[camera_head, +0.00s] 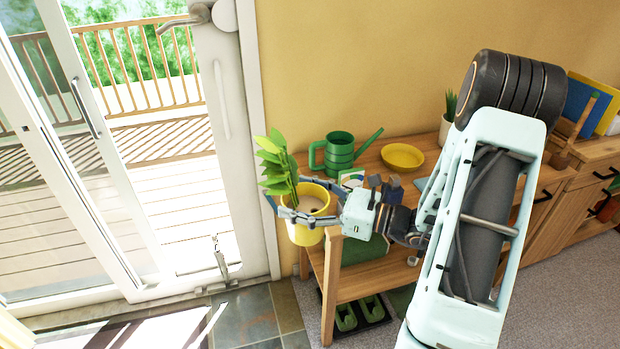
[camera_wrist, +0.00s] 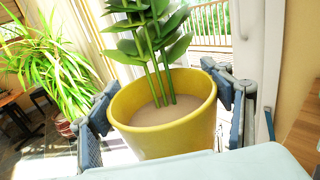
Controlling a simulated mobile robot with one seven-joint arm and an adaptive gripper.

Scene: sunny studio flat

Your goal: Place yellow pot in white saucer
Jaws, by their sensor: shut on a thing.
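The yellow pot (camera_head: 304,233) holds soil and a green leafy plant. It is upright or nearly so, held in the air at the left end of the wooden bench. My gripper (camera_head: 308,208) is shut on the pot, with a finger on either side of it. In the wrist view the pot (camera_wrist: 172,135) fills the middle, between the fingers of my gripper (camera_wrist: 165,112). I see no white saucer in either view; a yellow dish (camera_head: 402,156) lies on the bench top.
The wooden bench (camera_head: 357,287) carries a green watering can (camera_head: 340,152) and a small potted plant (camera_head: 447,120). A glass sliding door (camera_head: 110,150) stands at left. A large leafy plant (camera_wrist: 58,65) and a table (camera_wrist: 10,98) show in the wrist view.

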